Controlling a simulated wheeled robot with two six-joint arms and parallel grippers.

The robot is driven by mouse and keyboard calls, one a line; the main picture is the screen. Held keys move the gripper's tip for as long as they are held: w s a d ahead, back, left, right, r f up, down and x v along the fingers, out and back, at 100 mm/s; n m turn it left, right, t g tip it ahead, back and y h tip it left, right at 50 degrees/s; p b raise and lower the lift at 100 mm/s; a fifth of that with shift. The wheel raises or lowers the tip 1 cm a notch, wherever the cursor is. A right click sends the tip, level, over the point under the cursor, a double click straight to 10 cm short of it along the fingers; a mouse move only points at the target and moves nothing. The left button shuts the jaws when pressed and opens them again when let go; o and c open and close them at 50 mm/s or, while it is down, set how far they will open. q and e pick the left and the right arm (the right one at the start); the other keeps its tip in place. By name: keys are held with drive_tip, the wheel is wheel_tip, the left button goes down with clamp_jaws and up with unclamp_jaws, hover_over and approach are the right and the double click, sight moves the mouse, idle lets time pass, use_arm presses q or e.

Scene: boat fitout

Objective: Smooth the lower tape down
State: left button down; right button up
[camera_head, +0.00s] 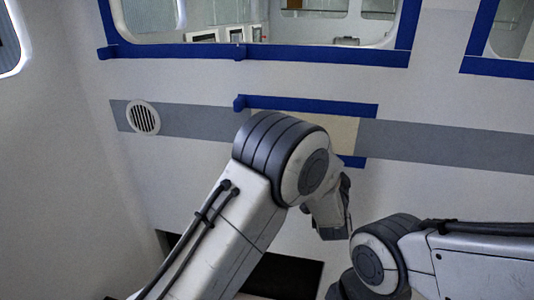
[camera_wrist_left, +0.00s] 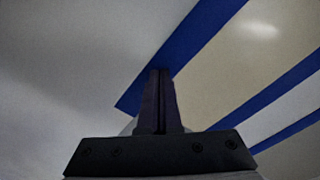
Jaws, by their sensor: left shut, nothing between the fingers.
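The lower tape is a blue strip along the bottom edge of a beige patch (camera_head: 335,130). In the head view only its right end (camera_head: 353,161) shows, with my left arm hiding the rest. In the left wrist view the lower tape (camera_wrist_left: 192,42) runs diagonally beside the beige patch (camera_wrist_left: 245,60), with its end at the lower left. My left gripper (camera_wrist_left: 160,75) is shut and empty, its fingertips over the tape near that end. I cannot tell whether they touch it. My right gripper is not in view; only part of the right arm shows.
The upper tape (camera_head: 310,106) borders the patch's top; its left end looks raised or folded. Blue tape (camera_head: 280,54) frames the window above. A round vent (camera_head: 143,118) sits on the grey stripe (camera_head: 440,146) to the left. A dark opening (camera_head: 290,274) lies low behind my left arm.

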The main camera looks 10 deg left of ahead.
use_arm(q)
drive_tip(key=shift+d, duration=0.85)
drive_tip(key=shift+d, duration=0.1)
drive_tip(key=shift+s, duration=0.1)
drive_tip(key=s, duration=0.8)
idle(0.4)
